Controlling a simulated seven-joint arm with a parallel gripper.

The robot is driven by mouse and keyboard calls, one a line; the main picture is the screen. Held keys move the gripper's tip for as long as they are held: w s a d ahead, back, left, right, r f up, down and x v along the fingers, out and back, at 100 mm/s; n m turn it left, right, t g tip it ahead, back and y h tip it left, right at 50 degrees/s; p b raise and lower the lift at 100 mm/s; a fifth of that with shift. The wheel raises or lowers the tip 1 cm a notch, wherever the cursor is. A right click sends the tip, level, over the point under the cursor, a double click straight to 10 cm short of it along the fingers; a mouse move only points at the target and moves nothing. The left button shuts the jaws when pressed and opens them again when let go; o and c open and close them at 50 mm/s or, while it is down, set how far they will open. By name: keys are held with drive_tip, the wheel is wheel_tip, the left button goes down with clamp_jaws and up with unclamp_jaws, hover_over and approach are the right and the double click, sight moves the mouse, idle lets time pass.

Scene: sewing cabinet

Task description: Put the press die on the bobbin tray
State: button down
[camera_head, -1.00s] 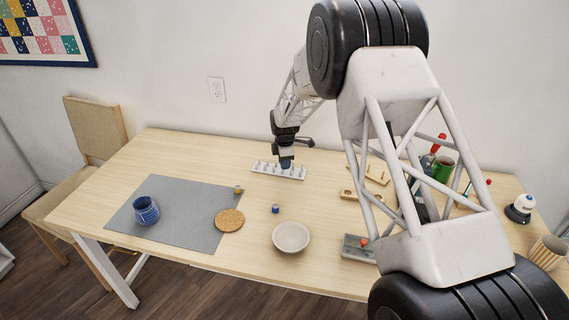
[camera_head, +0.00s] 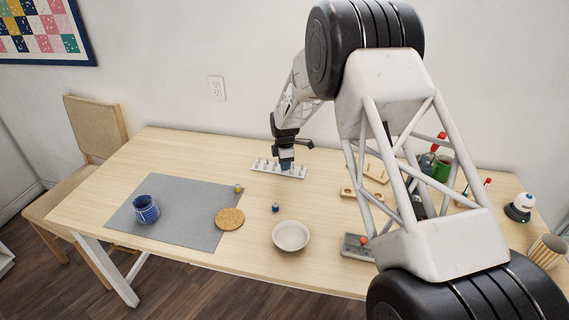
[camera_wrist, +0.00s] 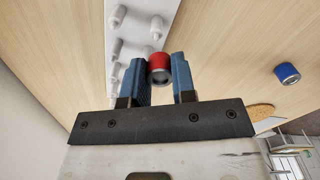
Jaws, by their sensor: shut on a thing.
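My gripper (camera_wrist: 160,80) is shut on a small red cylinder with a metal end (camera_wrist: 158,66), which I take to be the press die. The bobbin tray (camera_wrist: 137,25) is a long white strip with upright pegs; it also shows in the head view (camera_head: 299,174) near the back of the table. My gripper in the head view (camera_head: 286,169) is over the middle of the tray, pointing down, and hides part of it. The red cylinder is hidden in the head view. I cannot tell whether it touches the tray.
A small blue cylinder (camera_head: 275,207) stands in front of the tray, and a yellow one (camera_head: 239,188) is at the grey mat's (camera_head: 165,229) edge. A cork disc (camera_head: 230,218), a bowl (camera_head: 291,236) and a blue mug (camera_head: 146,209) stand nearby. Wooden holders (camera_head: 347,192) are to the right.

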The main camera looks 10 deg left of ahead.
drive_tip(key=c, duration=0.9)
unclamp_jaws()
drive_tip(key=shift+s+f, duration=0.1)
drive_tip(key=shift+f, duration=0.15)
drive_tip(key=shift+c, duration=0.2)
wheel_tip(320, 180, up, 14)
drive_tip(key=shift+f, duration=0.25)
